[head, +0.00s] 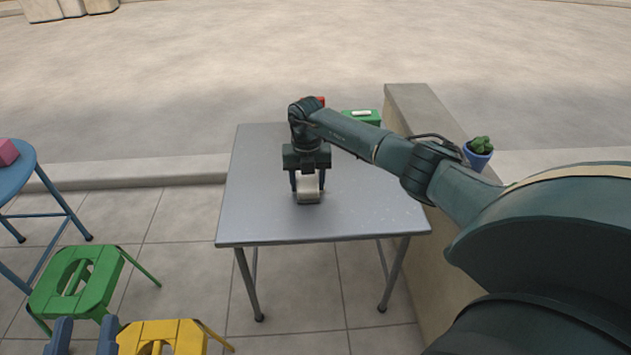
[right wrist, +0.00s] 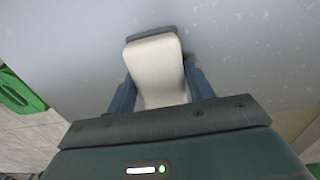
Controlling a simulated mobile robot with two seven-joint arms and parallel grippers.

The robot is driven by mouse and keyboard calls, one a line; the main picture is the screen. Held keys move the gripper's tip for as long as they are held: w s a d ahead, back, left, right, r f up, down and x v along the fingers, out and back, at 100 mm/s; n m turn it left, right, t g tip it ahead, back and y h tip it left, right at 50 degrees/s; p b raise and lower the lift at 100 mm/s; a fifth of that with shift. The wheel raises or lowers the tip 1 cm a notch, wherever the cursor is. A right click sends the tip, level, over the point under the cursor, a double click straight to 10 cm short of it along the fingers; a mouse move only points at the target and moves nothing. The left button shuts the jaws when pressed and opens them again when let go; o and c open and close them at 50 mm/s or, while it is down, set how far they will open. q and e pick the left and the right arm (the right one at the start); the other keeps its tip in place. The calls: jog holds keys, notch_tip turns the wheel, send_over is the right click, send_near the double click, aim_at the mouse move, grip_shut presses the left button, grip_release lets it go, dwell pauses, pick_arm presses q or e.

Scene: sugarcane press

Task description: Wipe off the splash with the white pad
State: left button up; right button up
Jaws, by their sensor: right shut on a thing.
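The white pad (head: 308,195) is held between the fingers of my right gripper (head: 308,182), low over the middle of the grey metal table (head: 260,215). In the right wrist view the pad (right wrist: 158,70) shows cream-white with a grey far edge, a finger on each side. It appears at or very near the tabletop; contact cannot be told. No clear splash shows; small pale specks and a faint dark smudge lie around the pad, and the area under it is hidden. My left gripper (head: 83,338) shows only its two fingertips, apart and empty, at the bottom left.
A green box (head: 362,117) and a partly hidden red thing (head: 316,101) are at the table's far side. A stone wall (head: 408,105) with a potted plant (head: 478,152) borders the right. A green stool (head: 75,283), yellow stool (head: 175,338) and blue round table (head: 22,180) stand left.

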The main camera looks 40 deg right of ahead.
jog(key=shift+w+a, duration=0.4)
jog(key=shift+a, duration=0.25)
notch_tip(320, 180, up, 6)
jog(key=p, duration=0.5)
notch_tip(320, 180, up, 3)
jog(key=p, duration=0.3)
jog(key=shift+r, duration=0.15)
dwell(0.4)
